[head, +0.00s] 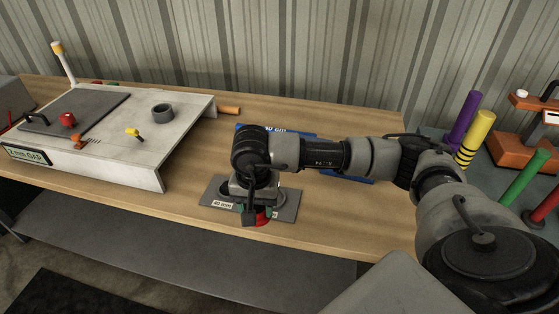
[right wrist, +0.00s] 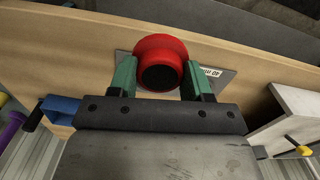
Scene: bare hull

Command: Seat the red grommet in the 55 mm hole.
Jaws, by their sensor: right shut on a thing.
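The red grommet (head: 262,217) is a round red ring with a dark centre. It shows large in the right wrist view (right wrist: 160,43). My right gripper (head: 257,211) is shut on it, with one green finger on each side. A grey plate (head: 286,207) lies on the bench under and around the gripper, with a "40 mm" label on its left part. The plate also shows behind the grommet in the right wrist view (right wrist: 222,80). My gripper and the grommet hide much of the plate. No 55 mm label shows, and I cannot tell whether the grommet touches the plate.
The wooden bench (head: 340,215) is clear on both sides of the plate. A blue item (head: 345,178) lies behind my right arm. Coloured posts (head: 474,140) stand at the right.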

